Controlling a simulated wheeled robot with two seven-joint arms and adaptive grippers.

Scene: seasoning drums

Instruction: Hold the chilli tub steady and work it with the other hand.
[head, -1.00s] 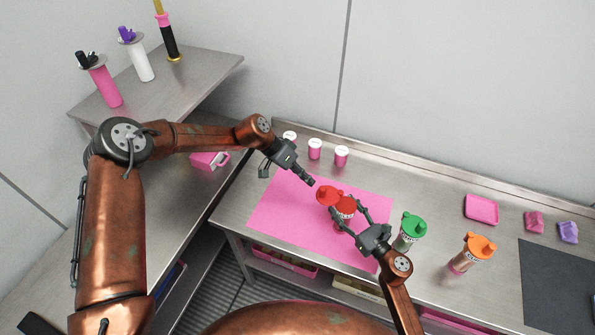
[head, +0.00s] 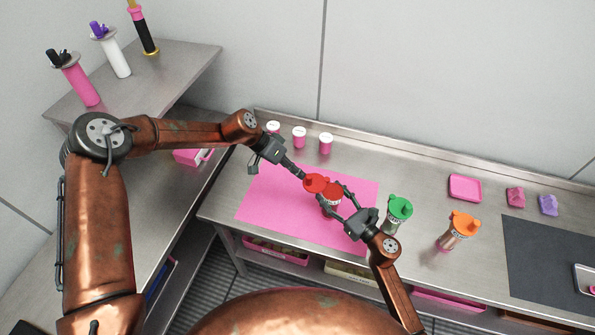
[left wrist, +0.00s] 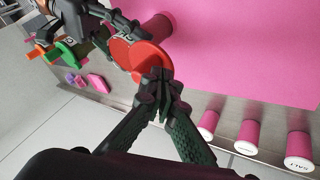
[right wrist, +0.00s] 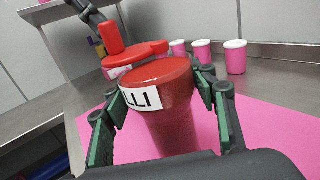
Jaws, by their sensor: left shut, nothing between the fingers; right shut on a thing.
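The chilli tub (head: 331,203) is red with a white label reading "LLI" in the right wrist view (right wrist: 172,122). It stands upright over the pink mat (head: 270,210). My right gripper (head: 332,196) is shut around its upper body, one finger on each side. A red lid disc (head: 315,183) with a raised tab sits off to the left of the tub's top; it also shows in the right wrist view (right wrist: 140,50). My left gripper (head: 303,176) is shut and empty, its tips at the lid's edge in the left wrist view (left wrist: 163,78). I cannot tell whether they touch.
A green-lidded tub (head: 399,209) and an orange-lidded tub (head: 462,227) stand right of my right gripper. Three small pink jars (head: 299,138) with white lids line the back. A pink tray (head: 465,188) lies further right. The mat's left part is clear.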

